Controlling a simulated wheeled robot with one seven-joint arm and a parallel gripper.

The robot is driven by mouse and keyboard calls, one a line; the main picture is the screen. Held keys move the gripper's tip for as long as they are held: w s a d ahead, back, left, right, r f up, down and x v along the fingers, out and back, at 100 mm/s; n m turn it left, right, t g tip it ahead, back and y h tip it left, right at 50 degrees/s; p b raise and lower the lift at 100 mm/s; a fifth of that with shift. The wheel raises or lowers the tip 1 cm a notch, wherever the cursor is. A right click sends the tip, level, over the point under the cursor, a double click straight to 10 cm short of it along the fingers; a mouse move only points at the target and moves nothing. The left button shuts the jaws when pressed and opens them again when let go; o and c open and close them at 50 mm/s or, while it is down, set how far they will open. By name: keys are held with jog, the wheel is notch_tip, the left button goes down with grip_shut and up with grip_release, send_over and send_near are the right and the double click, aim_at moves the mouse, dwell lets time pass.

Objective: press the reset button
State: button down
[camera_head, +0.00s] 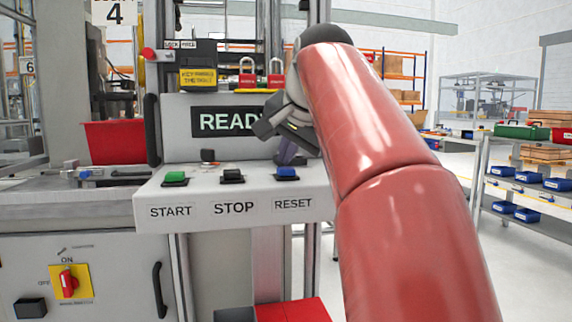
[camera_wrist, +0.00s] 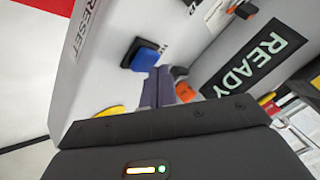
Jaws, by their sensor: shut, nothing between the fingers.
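The blue reset button (camera_head: 286,173) sits at the right end of a grey sloped panel, above the printed word RESET. It also shows in the wrist view (camera_wrist: 144,56), in a black surround. My gripper (camera_head: 285,160) is shut and empty, with its fingers pointing down just above and behind the blue button in the head view. In the wrist view my purple-grey fingertips (camera_wrist: 160,72) are close beside the button. I cannot tell whether they touch it.
A green start button (camera_head: 175,178) and a black stop button (camera_head: 232,176) sit left of the blue one. The READY display (camera_head: 222,122) stands upright behind the panel. Red padlocks (camera_head: 247,80) hang above it. A shelf with blue bins (camera_head: 528,181) is at the right.

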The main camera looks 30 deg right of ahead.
aim_at(287, 169)
jog(key=shift+r, duration=0.5)
notch_tip(287, 169, up, 3)
jog(key=p, duration=0.3)
jog(key=shift+f, duration=0.1)
jog(key=shift+r, duration=1.05)
